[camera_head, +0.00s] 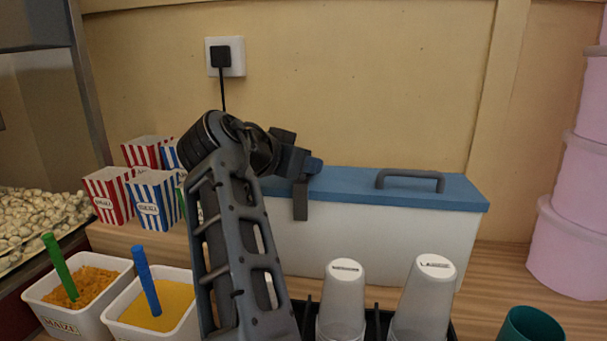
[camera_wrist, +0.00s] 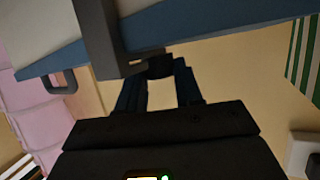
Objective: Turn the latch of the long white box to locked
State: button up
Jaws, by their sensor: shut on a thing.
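The long white box (camera_head: 350,239) stands against the back wall, with a blue lid (camera_head: 345,183) that carries a grey handle (camera_head: 410,177). A dark grey latch (camera_head: 300,203) hangs down over its front, left of the handle. My gripper (camera_head: 308,166) is at the lid edge, at the latch's top. In the wrist view the latch (camera_wrist: 97,38) crosses the box wall and lid edge, and my gripper (camera_wrist: 158,72) is shut on its end part. My wrist hides part of the latch in the head view, so I cannot tell whether it is locked.
Two stacks of clear cups (camera_head: 341,300) stand in a black holder before the box. Striped popcorn boxes (camera_head: 153,199) and tubs of yellow grain (camera_head: 160,304) are at left. Pink round boxes (camera_head: 570,248) are stacked at right. A wall plug (camera_head: 222,57) is above.

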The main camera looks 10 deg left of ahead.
jog(key=shift+f+m, duration=0.1)
jog(key=shift+m, duration=0.2)
jog(key=o, duration=0.8)
jog(key=shift+c, duration=0.2)
jog(key=shift+a, duration=0.1)
jog(key=b+v, duration=0.1)
jog(key=v, duration=0.6)
jog(key=shift+s+a+b, duration=0.25)
jog(key=shift+a+b, duration=0.05)
jog(key=shift+b, duration=0.05)
jog(key=shift+s, duration=0.1)
